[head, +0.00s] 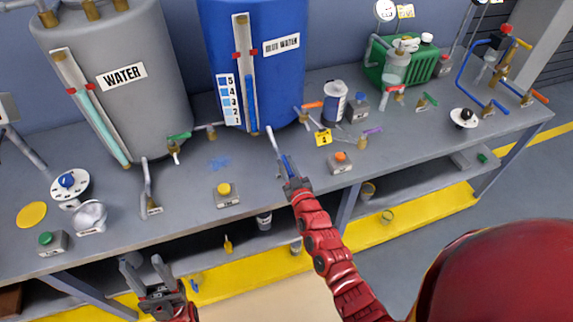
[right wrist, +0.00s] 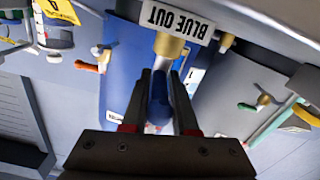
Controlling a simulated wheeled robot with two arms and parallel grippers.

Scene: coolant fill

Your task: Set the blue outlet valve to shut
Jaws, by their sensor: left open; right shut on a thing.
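The blue outlet valve has a blue handle (right wrist: 158,100) on a brass body (right wrist: 172,46), with an upside-down "BLUE OUT" label (right wrist: 174,18) beside it in the right wrist view. In the head view the handle (head: 288,165) shows only as a thin blue strip by the grey outlet pipe (head: 273,142), in front of the blue tank (head: 284,75). My right gripper (head: 290,178) is shut on the handle; its fingers flank it in the right wrist view (right wrist: 160,88). I cannot tell the handle's exact angle. My left gripper (head: 141,262) is open and empty, below the bench's front edge.
The grey water tank (head: 120,105) with a green-handled valve (head: 178,138) stands left. A yellow button box (head: 226,194) and an orange button box (head: 340,161) flank my right gripper on the bench (head: 180,205). A yellow "4" tag (head: 323,138) is close by.

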